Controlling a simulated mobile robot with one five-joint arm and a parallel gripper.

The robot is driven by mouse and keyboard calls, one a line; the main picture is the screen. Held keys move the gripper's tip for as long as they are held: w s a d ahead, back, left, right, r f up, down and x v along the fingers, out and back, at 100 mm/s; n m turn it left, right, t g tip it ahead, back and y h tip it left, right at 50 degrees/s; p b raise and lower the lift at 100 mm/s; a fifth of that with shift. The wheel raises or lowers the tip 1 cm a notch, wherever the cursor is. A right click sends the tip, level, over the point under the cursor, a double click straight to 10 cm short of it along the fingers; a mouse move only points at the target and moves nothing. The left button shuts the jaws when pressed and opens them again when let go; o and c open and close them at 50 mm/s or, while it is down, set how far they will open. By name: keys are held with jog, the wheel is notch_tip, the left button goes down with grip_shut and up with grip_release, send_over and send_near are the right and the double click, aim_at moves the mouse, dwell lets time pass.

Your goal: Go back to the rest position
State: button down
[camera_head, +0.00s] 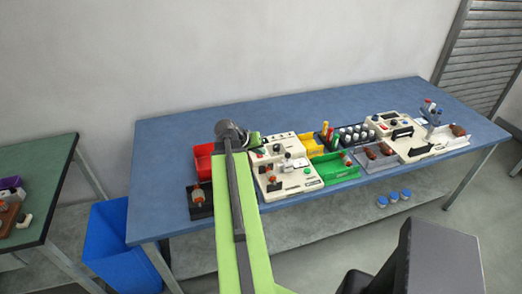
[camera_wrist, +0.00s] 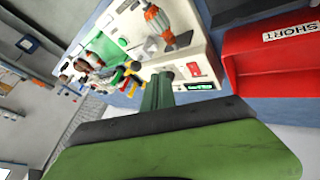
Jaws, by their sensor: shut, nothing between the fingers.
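My arm reaches up over the blue workbench (camera_head: 170,134) in the head view, with my gripper (camera_head: 254,139) small at its far end, above the left part of the bench. In the wrist view my gripper (camera_wrist: 156,92) is shut, with its dark green fingers together and nothing held. A cream machine (camera_head: 285,166) stands right of my arm. In the wrist view the machine (camera_wrist: 198,62) lies beyond the fingers, with an orange-and-grey armature (camera_wrist: 160,24) on it. A red bin (camera_head: 203,158) is partly behind my arm; the wrist view shows it (camera_wrist: 265,75) with a "SHORT" label.
A black fixture (camera_head: 200,211) sits at the bench's front edge. Green (camera_head: 335,168) and yellow (camera_head: 311,146) bins and a second machine (camera_head: 388,124) stand farther right. A blue tub (camera_head: 115,245) and a green-topped table (camera_head: 38,180) are left. The back strip of the bench is clear.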

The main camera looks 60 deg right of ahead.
jog(key=w+a+n+t, duration=0.25)
jog(key=w+a, duration=0.75)
jog(key=w, duration=0.5)
jog(key=w+a+f+n+t+y, duration=0.1)
jog(key=w+a+n, duration=0.1)
jog(key=w+a, duration=0.55)
jog(key=w+a+f+n+t, duration=0.15)
jog(key=w+a, duration=0.35)
jog(key=a, duration=0.6)
jog(key=w+a+f+n+y, duration=0.1)
jog(key=w+a+n+y, duration=0.2)
jog(key=a, duration=1.1)
jog(key=s+a+f+n+g+y, duration=0.1)
jog(key=s+a+n, duration=0.1)
jog(key=a, duration=0.6)
jog(key=s+a+f+n+g+y, duration=0.1)
jog(key=s+a+n+y, duration=0.1)
jog(key=a, duration=0.7)
jog(key=shift+s+y, duration=0.3)
jog(key=shift+s, duration=0.3)
jog(key=shift+d, duration=0.15)
